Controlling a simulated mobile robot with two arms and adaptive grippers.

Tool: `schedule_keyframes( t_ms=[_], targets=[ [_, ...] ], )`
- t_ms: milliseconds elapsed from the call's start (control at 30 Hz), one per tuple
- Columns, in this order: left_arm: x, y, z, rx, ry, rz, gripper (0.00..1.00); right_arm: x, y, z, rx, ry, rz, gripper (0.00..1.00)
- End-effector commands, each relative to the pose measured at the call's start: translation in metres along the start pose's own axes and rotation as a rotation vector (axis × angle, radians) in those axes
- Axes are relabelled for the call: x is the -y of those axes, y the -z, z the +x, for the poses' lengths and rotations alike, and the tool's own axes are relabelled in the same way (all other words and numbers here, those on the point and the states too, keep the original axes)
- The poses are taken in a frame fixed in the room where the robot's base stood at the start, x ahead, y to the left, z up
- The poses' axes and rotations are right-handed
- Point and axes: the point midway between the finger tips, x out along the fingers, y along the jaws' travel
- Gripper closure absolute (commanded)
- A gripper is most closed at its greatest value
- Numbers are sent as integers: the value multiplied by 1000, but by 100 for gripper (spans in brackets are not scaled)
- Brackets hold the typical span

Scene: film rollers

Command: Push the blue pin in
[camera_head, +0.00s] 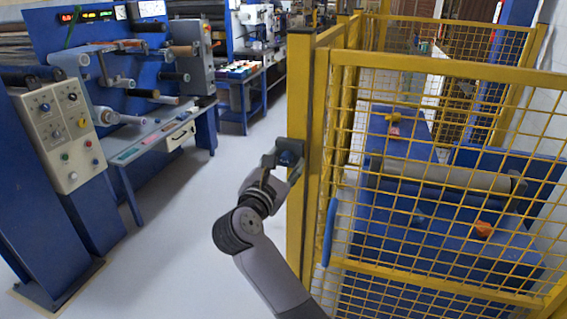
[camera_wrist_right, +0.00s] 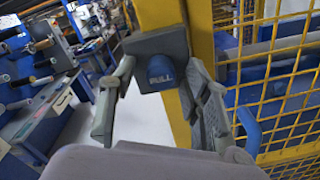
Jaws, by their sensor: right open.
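The blue pin (camera_wrist_right: 161,71), a rounded knob marked PULL, sits on a dark grey block (camera_wrist_right: 148,44) fixed to the yellow post. In the head view the blue pin (camera_head: 287,158) shows small and partly covered by my right gripper (camera_head: 284,167). My right gripper (camera_wrist_right: 162,80) is open in the right wrist view, one finger on each side of the pin. Gaps show between the fingers and the knob, and it points at the block. How deep the pin sits cannot be told. My left gripper is not in view.
The yellow post (camera_head: 300,110) and mesh fence (camera_head: 430,130) stand right of my right arm, with a blue handle (camera_head: 329,232) on the fence. Behind it are a grey roller (camera_head: 450,177) and blue tables. Machines with a control panel (camera_head: 62,135) stand left. Grey floor (camera_head: 190,220) lies clear between.

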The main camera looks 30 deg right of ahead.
Motion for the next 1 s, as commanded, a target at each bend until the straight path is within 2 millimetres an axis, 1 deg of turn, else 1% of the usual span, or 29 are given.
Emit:
schedule_keyframes(
  t_ms=[167, 267, 500, 600, 700, 800, 1000],
  targets=[
    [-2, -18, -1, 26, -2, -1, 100, 0, 1, -1, -2, 0, 0, 56],
    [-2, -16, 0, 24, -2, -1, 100, 0, 1, -9, -3, -1, 0, 56],
    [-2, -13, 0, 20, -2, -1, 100, 0, 2, -48, -6, 0, 2, 56],
    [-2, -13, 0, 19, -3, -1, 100, 0, 2, -62, -5, 0, 0, 56],
    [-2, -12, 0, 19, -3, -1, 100, 0, 1, -71, -3, 1, 0, 56],
    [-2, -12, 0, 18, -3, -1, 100, 0, 1, -75, -1, 1, 0, 56],
    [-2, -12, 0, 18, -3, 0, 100, 0, 0, -75, 0, 1, 0, 56]
  ],
)
